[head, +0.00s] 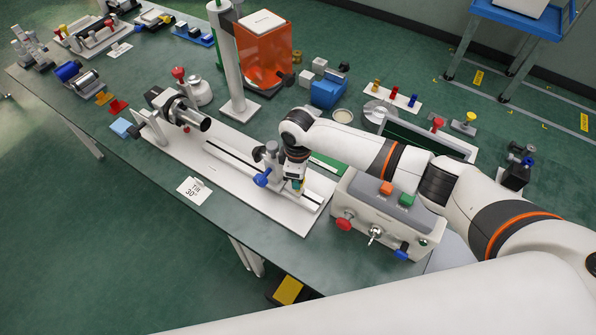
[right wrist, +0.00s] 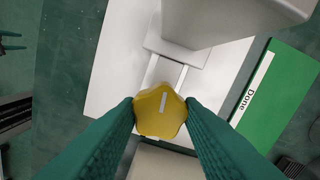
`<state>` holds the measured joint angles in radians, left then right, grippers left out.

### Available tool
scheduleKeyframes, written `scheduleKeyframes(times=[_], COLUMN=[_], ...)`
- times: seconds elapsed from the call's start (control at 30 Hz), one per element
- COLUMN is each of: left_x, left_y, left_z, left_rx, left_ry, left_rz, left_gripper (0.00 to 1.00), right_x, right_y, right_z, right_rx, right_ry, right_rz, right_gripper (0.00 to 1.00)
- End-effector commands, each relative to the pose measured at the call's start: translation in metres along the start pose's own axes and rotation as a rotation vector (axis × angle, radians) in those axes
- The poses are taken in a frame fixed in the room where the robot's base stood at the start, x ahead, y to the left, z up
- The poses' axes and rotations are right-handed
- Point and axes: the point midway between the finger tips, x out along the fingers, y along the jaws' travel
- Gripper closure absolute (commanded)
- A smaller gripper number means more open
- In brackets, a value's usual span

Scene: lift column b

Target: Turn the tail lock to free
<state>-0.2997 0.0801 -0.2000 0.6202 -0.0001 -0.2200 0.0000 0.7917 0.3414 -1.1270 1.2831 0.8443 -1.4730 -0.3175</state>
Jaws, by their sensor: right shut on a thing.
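The tail lock is a yellow, roughly five-sided knob (right wrist: 160,112) with a pale line mark, which points up and slightly right in the right wrist view. My right gripper (right wrist: 161,116) is shut on it, a dark green finger touching each side. In the head view my right gripper (head: 297,182) reaches down beside the grey tailstock (head: 271,156), largely hiding the knob. The tailstock stands on the rail of a long white base (head: 228,166) and has a blue knob (head: 262,179) at its near side. My left gripper is out of both views.
A grey control box (head: 385,222) with coloured buttons stands close to the right of the base. A green "Done" plate (right wrist: 272,92) lies beside the base. A card (head: 194,190) reading "Tilt 30°" lies near the front edge. A chuck-like head (head: 180,108) stands at the base's far end.

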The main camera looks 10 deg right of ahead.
Motion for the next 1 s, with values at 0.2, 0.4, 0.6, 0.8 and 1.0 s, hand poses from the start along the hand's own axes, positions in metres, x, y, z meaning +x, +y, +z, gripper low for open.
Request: scheduleKeyframes(times=[0.2, 0.4, 0.6, 0.8, 1.0], left_x=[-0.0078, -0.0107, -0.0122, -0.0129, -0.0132], left_y=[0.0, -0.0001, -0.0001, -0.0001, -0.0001], left_z=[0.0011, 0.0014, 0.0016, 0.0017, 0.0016], left_rx=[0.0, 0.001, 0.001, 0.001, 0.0], left_ry=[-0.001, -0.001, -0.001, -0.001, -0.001], left_rz=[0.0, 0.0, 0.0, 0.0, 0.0], left_gripper=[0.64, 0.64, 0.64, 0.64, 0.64], right_x=[-0.0017, -0.0011, -0.0009, -0.0007, -0.0006], right_y=[-0.0002, -0.0002, -0.0003, -0.0004, -0.0004], right_z=[0.0006, 0.0007, 0.0008, 0.0009, 0.001], right_rx=[-0.203, -0.375, -0.51, -0.597, -0.638], right_ry=[-0.001, -0.001, -0.002, -0.002, -0.002], right_rz=[0.0, -0.001, -0.001, -0.002, -0.002], right_gripper=[0.89, 0.89, 0.89, 0.89, 0.89])
